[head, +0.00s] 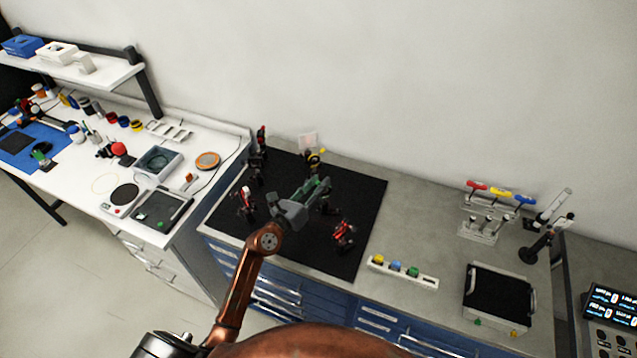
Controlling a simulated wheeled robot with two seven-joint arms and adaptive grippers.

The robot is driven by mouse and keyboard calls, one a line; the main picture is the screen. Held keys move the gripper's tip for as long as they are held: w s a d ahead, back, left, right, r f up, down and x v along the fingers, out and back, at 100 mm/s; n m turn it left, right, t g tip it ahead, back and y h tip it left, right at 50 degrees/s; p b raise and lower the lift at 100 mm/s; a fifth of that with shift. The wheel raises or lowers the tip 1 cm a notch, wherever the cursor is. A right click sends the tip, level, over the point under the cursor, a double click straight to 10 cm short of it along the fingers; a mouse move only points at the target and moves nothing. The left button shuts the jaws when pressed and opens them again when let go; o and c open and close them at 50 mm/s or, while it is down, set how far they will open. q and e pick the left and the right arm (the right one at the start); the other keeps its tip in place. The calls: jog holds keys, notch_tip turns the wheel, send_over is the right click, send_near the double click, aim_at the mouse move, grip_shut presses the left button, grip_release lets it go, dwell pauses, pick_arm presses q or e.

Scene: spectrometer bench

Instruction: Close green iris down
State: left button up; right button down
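A small green part, which looks like the green iris (322,184), is on the black mat (358,190) near its middle. My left gripper (309,199) reaches over the mat from below and its far end overlaps the green part. The gripper covers part of it, so its lever is too small and hidden to make out. I cannot tell whether the fingers are touching it, or whether they are open or shut. My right gripper is not in view.
Red-marked mounts stand on the mat at left (246,199) and right (343,234). A yellow-marked mount (315,158) stands behind. A white strip with coloured knobs (405,272) lies to the right. A black-topped tray (499,291) is farther right.

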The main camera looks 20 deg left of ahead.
pick_arm(q)
jog(key=shift+w, duration=0.25)
grip_shut()
dwell(0.3)
